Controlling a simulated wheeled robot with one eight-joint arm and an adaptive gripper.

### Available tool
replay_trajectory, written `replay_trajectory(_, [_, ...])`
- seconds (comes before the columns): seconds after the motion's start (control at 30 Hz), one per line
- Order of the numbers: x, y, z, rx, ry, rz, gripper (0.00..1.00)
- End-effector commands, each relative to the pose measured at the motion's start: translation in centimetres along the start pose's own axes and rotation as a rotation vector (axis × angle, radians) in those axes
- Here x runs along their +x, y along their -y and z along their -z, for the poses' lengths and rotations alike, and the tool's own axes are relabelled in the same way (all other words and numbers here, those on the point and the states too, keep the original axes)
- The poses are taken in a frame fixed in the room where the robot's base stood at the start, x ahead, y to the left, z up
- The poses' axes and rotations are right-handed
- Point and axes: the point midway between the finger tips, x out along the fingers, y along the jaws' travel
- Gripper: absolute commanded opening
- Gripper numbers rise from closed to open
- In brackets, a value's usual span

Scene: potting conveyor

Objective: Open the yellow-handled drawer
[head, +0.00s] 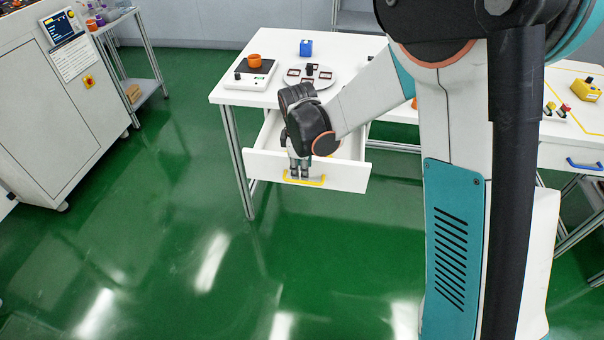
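The white drawer (344,177) under the white table is pulled out, and part of its inside shows. Its yellow handle (317,183) is a bar across the front face. My gripper (299,176) points down at the drawer front, with its fingertips at the left part of the yellow handle. The fingers look close together there, but they are small, and I cannot tell whether they are closed around the bar. My wrist hides part of the drawer's inside.
The white table (228,98) holds a scale with an orange pot (254,60), a blue block (306,47) and a round plate (325,79). A blue-handled drawer (584,164) is at the right. Green floor (150,230) in front is clear.

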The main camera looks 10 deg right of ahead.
Motion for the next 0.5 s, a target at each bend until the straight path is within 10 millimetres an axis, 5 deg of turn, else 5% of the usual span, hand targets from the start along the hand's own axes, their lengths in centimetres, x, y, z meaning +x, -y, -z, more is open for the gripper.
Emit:
replay_trajectory(0.2, [-3.9, 0.0, 0.0, -0.001, 0.000, 0.000, 0.30])
replay_trajectory(0.5, [-6.0, 0.0, 0.0, 0.000, 0.000, 0.000, 0.30])
